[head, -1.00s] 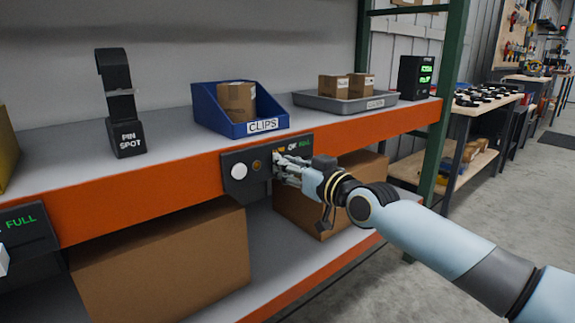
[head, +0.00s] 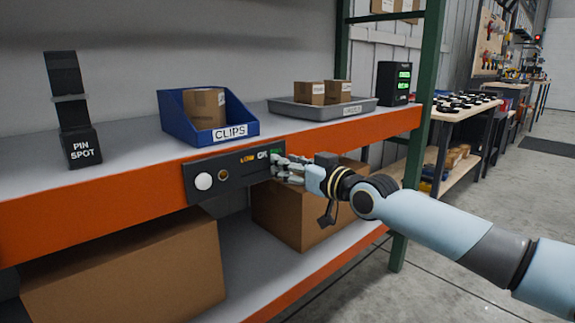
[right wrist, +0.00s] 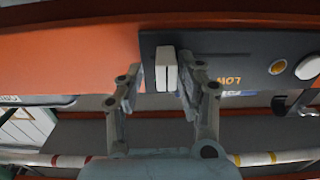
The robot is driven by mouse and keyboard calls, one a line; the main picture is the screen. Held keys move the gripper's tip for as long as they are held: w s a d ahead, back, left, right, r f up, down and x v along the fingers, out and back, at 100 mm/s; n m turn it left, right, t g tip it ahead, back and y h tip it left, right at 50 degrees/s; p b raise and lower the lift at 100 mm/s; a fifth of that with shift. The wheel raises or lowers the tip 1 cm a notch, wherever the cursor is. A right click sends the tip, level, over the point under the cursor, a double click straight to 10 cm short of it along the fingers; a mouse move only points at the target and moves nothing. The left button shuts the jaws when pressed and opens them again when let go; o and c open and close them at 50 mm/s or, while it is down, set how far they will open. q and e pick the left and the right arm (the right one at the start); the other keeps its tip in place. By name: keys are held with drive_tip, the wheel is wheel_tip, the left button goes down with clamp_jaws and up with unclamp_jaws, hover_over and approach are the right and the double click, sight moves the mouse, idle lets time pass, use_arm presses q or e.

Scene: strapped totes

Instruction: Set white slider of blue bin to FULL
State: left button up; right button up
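The blue bin (head: 176,117) marked CLIPS holds a small cardboard box on the shelf. Below it, on the orange beam, is its dark slider panel (head: 232,177) with LOW, OK and a mostly covered green label. My right gripper (head: 279,169) is at the panel's right end, hiding the slider in the head view. In the right wrist view the white slider (right wrist: 165,70) stands between the fingers of my right gripper (right wrist: 158,88). The finger on the picture's right is close against it; a gap shows on the left. LOW (right wrist: 229,80) appears upside down. My left gripper is not in view.
The panel also has a white round button (head: 204,181) and a small amber-brown lamp (head: 223,175). A grey tray (head: 290,108) with two boxes and a black display (head: 393,83) stand right of the bin. Large cartons (head: 125,275) sit on the lower shelf.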

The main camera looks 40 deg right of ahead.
drive_tip(key=shift+a+r, duration=0.1)
drive_tip(key=shift+r, duration=0.65)
wheel_tip(320, 180, up, 9)
drive_tip(key=shift+f, duration=0.2)
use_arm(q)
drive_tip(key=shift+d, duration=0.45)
use_arm(e)
drive_tip(key=shift+f, duration=0.1)
